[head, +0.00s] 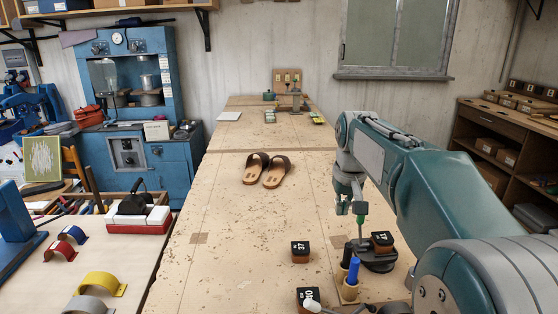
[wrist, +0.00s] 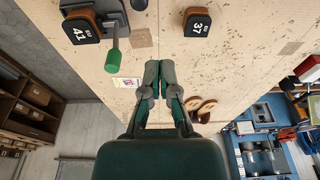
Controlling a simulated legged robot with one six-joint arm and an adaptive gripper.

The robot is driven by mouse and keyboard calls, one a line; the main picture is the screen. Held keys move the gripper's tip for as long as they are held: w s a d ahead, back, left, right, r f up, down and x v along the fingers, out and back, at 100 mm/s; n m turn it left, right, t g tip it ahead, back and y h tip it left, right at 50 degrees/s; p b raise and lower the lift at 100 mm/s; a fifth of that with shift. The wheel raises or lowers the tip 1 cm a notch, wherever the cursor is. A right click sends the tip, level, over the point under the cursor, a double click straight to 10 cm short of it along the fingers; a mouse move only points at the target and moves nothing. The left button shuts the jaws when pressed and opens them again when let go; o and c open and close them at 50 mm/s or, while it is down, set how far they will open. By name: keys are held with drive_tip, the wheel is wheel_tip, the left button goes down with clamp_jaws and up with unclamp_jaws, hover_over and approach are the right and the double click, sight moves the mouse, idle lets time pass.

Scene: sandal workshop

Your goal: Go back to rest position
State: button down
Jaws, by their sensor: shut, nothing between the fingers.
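My gripper (wrist: 158,78) is shut and empty, its two fingers together in the middle of the wrist view. In the head view my gripper (head: 343,208) hangs below my teal arm, above the right side of the wooden workbench (head: 220,225). It is beside the green handle (wrist: 112,60) of a dark device, and clear of the blocks.
A pair of brown sandals (head: 266,170) lies mid-bench. A block marked 37 (head: 300,252) stands near the front, another block (head: 308,297) closer.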

drive_tip(key=s+a+f+t, duration=0.1)
drive_tip(key=s+f, duration=0.2)
drive_tip(key=s, duration=1)
drive_tip(key=s+a+f+t, duration=0.2)
drive_tip(key=s+f, duration=0.1)
drive_tip(key=s, duration=1.1)
drive_tip(key=shift+f, duration=0.25)
